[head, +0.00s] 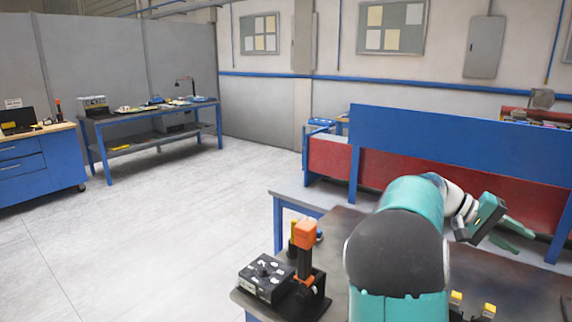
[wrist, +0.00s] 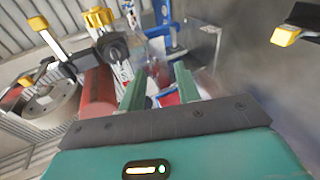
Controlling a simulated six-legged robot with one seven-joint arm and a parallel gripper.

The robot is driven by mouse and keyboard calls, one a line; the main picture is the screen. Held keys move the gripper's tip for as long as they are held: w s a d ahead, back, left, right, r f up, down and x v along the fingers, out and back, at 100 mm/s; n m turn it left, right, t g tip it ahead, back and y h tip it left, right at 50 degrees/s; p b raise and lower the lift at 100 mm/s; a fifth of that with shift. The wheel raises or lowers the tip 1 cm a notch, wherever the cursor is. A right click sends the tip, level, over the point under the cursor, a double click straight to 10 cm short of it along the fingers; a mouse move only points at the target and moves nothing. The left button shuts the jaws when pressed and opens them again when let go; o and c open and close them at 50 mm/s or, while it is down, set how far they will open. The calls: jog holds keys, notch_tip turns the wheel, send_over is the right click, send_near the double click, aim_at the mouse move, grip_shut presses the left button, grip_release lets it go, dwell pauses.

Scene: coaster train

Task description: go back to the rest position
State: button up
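My gripper (head: 515,236) is held out at the right in the head view, above the dark worktable (head: 468,262). In the wrist view my gripper (wrist: 159,82) shows two green fingers standing apart, with only blurred background between them. It is open and holds nothing that I can see. My teal arm covers part of the worktable in the head view.
A black control box (head: 268,278) and an orange-topped black device (head: 305,250) stand at the worktable's left end. Yellow-tipped parts (head: 456,297) are close to my arm. A blue-and-red barrier (head: 440,150) stands behind. The floor (head: 150,220) at left is clear.

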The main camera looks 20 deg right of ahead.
jog(key=w+a+f+n+t+y, duration=0.1)
jog(key=w+a+f+n+t, duration=0.15)
jog(key=a, duration=0.55)
jog(key=w+a+f+n+t+y, duration=0.15)
jog(key=a+t, duration=0.25)
jog(key=a, duration=0.4)
jog(key=w+a+f+n+t+y, duration=0.1)
jog(key=w+a+f+t, duration=0.2)
jog(key=a, duration=0.5)
jog(key=s+a+n+t+y, duration=0.2)
jog(key=a+t, duration=0.1)
jog(key=a, duration=1)
jog(key=s+a+f+n+t+y, duration=0.1)
jog(key=s+a+n+t+y, duration=0.2)
jog(key=a, duration=1.1)
jog(key=shift+a+f+t, duration=0.2)
jog(key=shift+f+t, duration=0.05)
jog(key=shift+t, duration=0.2)
